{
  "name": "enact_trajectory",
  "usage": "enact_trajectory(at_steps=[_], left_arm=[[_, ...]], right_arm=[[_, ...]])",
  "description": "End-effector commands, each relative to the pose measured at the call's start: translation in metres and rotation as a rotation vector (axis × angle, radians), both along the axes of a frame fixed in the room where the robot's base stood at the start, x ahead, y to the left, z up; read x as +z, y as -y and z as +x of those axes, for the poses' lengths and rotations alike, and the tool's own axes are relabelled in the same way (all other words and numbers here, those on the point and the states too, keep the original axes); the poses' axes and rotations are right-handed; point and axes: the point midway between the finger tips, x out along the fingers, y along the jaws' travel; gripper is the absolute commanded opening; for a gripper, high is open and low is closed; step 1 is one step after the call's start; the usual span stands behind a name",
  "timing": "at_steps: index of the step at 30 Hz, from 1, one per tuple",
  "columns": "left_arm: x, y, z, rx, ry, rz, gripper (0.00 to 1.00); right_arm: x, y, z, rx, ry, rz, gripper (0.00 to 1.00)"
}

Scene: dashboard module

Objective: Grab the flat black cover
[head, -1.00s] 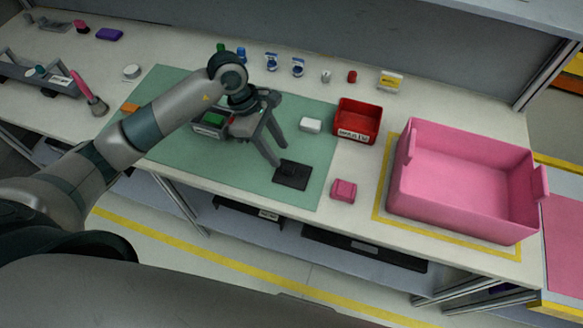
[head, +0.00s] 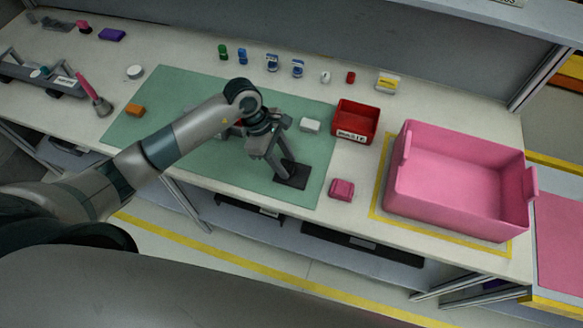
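The flat black cover (head: 298,183) lies on the green mat (head: 236,182) near its front right corner, with a small raised part in its middle. My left gripper (head: 289,169) reaches down over the cover, with a finger on either side of the raised part. The fingertips stand apart and look open. They hide part of the cover, and I cannot tell whether they touch it. The cover still rests flat on the mat. My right gripper is not in view.
A red bin (head: 357,120), a white block (head: 310,125) and a pink block (head: 341,189) lie near the cover. A large pink crate (head: 460,190) stands to the right. Several small items line the back of the table. My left arm covers part of the mat.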

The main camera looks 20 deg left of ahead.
Motion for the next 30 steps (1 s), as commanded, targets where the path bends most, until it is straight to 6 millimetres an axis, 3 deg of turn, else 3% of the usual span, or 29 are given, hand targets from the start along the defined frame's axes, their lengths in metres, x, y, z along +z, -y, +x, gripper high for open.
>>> enact_trajectory(at_steps=[6,19,24,30], left_arm=[[-0.0122,0.005,-0.0005,0.0,0.0,0.001,0.38],[-0.0125,0.0045,-0.0003,-0.001,0.0,0.001,0.38],[-0.0124,0.0045,-0.0003,-0.001,0.0,0.001,0.0],[-0.0123,0.0046,-0.0002,-0.001,0.0,0.001,0.0]], right_arm=[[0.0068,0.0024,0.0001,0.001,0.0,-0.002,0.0],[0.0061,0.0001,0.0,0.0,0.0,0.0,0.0],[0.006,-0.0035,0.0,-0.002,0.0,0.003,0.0],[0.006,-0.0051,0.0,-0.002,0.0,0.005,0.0]])
